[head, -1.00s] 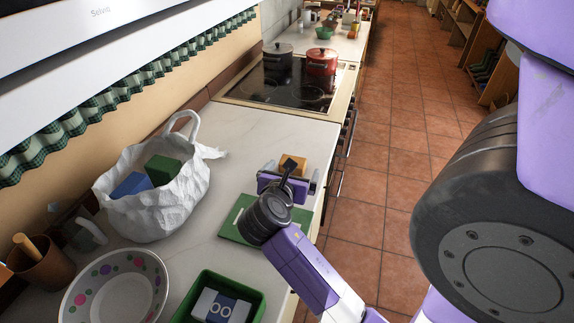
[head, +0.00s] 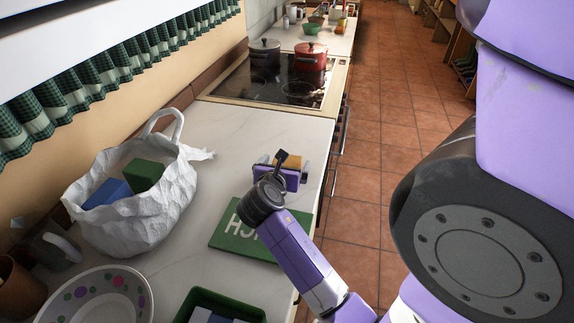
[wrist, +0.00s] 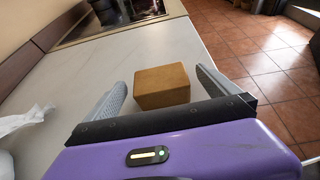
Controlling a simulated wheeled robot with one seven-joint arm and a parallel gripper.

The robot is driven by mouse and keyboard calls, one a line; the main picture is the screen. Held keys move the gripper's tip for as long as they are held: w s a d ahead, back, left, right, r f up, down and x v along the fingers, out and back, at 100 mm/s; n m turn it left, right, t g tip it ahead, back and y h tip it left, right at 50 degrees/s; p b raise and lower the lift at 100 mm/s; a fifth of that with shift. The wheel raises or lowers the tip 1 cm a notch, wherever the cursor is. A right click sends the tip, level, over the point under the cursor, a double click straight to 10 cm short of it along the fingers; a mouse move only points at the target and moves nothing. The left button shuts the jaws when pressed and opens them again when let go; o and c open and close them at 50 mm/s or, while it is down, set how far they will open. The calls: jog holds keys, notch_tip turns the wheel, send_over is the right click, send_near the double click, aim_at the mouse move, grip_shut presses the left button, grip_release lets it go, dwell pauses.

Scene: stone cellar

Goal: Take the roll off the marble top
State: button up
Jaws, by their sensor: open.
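The roll (head: 295,161) is a small tan-brown block on the pale marble top (head: 225,135), near its right edge. In the head view my wrist hides part of the roll. The roll rests on the marble.
A white bag (head: 140,215) with green and blue boxes stands left. A green lettered board (head: 228,238) lies under my arm. A dotted bowl (head: 70,308) and green tray (head: 190,306) are in front. The hob (head: 235,90) carries a red pot (head: 311,58) and a dark pot (head: 264,54).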

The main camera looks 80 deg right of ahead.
jog(key=shift+x, duration=1.05)
jog(key=c, duration=1.4)
